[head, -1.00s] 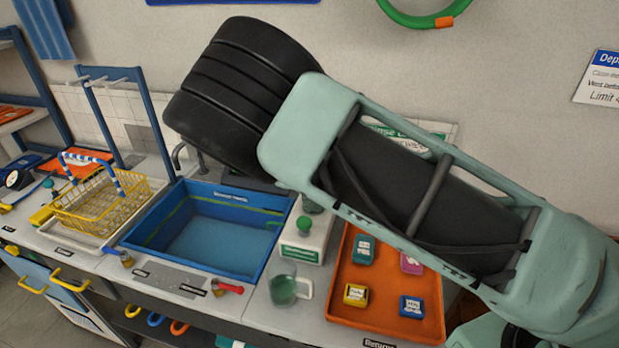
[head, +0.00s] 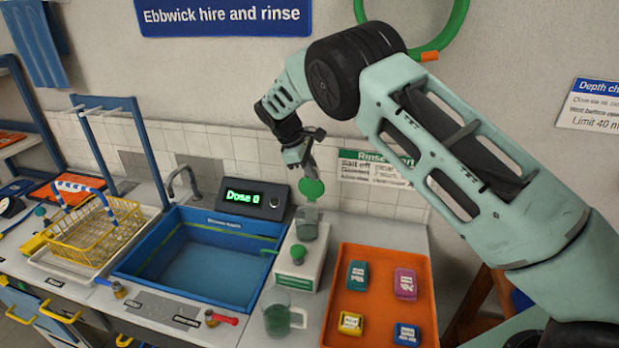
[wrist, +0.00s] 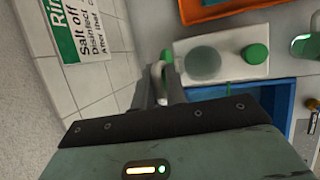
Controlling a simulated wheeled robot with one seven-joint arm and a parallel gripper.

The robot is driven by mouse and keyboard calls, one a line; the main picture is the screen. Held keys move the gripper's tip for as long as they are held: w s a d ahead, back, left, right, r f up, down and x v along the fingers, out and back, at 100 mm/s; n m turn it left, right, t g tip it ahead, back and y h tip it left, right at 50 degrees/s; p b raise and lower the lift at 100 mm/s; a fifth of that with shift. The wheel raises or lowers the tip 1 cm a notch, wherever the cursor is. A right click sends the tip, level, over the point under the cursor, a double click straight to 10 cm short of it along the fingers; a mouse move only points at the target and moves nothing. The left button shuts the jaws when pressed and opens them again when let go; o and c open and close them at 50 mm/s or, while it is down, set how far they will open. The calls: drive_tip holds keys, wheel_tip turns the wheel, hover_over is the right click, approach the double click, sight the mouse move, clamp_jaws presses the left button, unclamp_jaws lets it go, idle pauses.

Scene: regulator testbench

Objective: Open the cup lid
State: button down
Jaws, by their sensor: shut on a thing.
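A small translucent grey-green cup (head: 307,224) stands on the back of the white dispenser block. Its round green lid (head: 311,188) stands raised above the cup, tilted up with its flat face towards the head camera. My gripper (head: 305,160) is shut on the lid near its upper edge, just above and behind the cup. In the wrist view the cup (wrist: 204,64) shows from above as a grey-green round, and the lid (wrist: 166,56) shows nearly edge-on at my fingertips (wrist: 167,85). Whether the lid still joins the cup at a hinge is unclear.
The white dispenser (head: 312,262) has a green knob (head: 298,254) in front of the cup. A display (head: 250,198) reads "Dose 0". A blue sink (head: 205,260) is left, an orange tray (head: 380,290) with several small boxes right, and a clear mug (head: 276,320) in front.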

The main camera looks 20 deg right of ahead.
drive_tip(key=shift+w+d+f, duration=0.1)
drive_tip(key=shift+w+d, duration=0.4)
drive_tip(key=shift+w, duration=0.2)
drive_tip(key=shift+w+d+f, duration=0.1)
drive_tip(key=shift+w+d, duration=0.4)
drive_tip(key=shift+w, duration=0.15)
drive_tip(key=c, duration=1.5)
unclamp_jaws()
drive_tip(key=shift+w, duration=0.1)
drive_tip(key=b+v, duration=0.2)
drive_tip(key=v, duration=1.5)
drive_tip(key=shift+a+r, duration=0.15)
